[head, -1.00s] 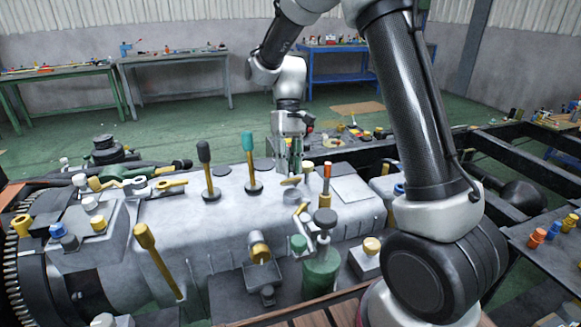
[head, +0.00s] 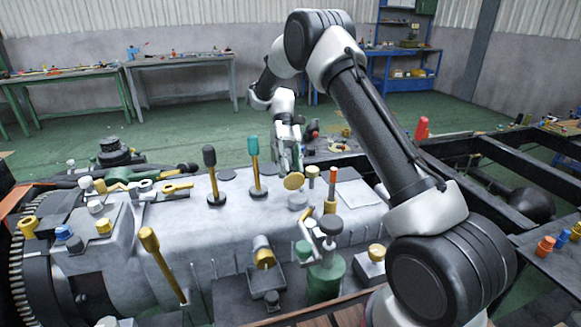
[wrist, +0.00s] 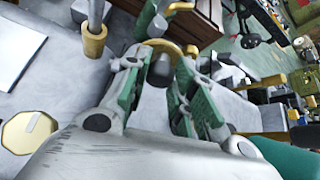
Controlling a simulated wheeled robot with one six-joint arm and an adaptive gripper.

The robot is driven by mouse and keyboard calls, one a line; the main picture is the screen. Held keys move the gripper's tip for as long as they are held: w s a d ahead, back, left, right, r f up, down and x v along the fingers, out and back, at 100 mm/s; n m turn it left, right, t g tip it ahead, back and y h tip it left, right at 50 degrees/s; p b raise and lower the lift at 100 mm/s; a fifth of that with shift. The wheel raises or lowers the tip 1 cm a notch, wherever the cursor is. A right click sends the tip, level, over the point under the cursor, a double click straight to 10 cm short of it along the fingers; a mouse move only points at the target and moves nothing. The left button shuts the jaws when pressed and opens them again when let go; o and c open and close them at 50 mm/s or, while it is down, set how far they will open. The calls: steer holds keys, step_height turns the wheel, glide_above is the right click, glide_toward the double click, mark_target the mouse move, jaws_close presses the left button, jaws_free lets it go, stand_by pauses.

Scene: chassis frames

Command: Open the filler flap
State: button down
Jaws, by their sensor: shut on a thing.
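The filler flap (head: 294,181) looks like a yellow round disc and stands tilted with its face toward the head camera. A short grey round neck (head: 298,201) shows just below it on the grey housing. My gripper (head: 292,165) is at the flap's upper edge, shut on it from the far side. In the wrist view, my gripper's green-padded fingers (wrist: 158,75) stand on either side of a curved yellow edge (wrist: 172,43), which I take for the flap. The exact contact and the hinge are hidden.
An orange-topped post (head: 331,190) stands close to the right of the flap. A green-handled lever (head: 255,165) and a dark-handled lever (head: 212,175) stand to the left. A green canister with a tap (head: 324,265) is in front. A flat pale plate (head: 360,194) lies to the right.

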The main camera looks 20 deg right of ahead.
stand_by(0.4)
steer(key=c, duration=1.2)
jaws_free()
